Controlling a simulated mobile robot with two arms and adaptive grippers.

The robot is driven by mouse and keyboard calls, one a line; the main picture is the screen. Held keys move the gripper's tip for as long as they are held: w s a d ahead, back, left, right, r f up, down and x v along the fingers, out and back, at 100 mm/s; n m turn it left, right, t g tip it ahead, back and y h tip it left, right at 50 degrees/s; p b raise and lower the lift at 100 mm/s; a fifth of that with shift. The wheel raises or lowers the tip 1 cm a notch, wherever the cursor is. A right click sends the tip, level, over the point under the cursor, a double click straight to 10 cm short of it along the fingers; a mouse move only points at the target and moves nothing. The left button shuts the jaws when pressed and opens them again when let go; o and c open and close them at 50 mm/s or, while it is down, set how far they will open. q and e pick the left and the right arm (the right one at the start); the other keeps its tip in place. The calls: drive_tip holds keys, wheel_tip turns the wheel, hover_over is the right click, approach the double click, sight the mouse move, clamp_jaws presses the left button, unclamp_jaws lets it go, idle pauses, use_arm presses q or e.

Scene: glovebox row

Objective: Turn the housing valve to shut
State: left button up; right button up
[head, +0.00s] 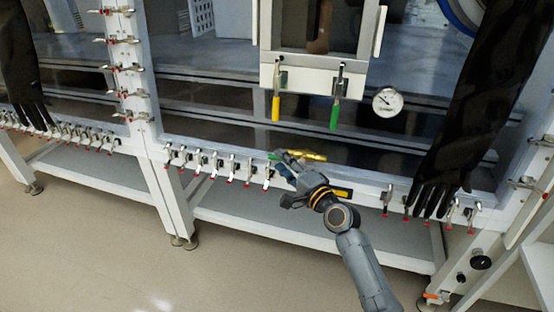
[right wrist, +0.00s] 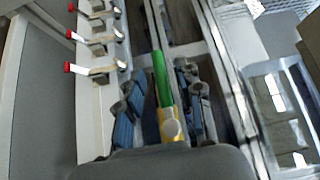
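The valve shows in the right wrist view as a green lever (right wrist: 162,78) on a yellow body (right wrist: 172,127). In the head view its yellow body (head: 308,156) lies along the front rail, partly hidden by my right gripper (head: 284,165). In the right wrist view the blue-padded fingers of the right gripper (right wrist: 160,100) stand apart, one on each side of the lever. I see gaps between the pads and the lever; contact is not clear. My left gripper is not in view.
A yellow handle (head: 276,106) and a green handle (head: 334,117) hang below the white box above. A round gauge (head: 387,100) sits to their right. Red-tipped clamps (head: 231,166) line the rail. A black glove (head: 440,190) hangs at the right.

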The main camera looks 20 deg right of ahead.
drive_tip(key=shift+x, duration=1.5)
drive_tip(key=shift+c, duration=0.3)
clamp_jaws()
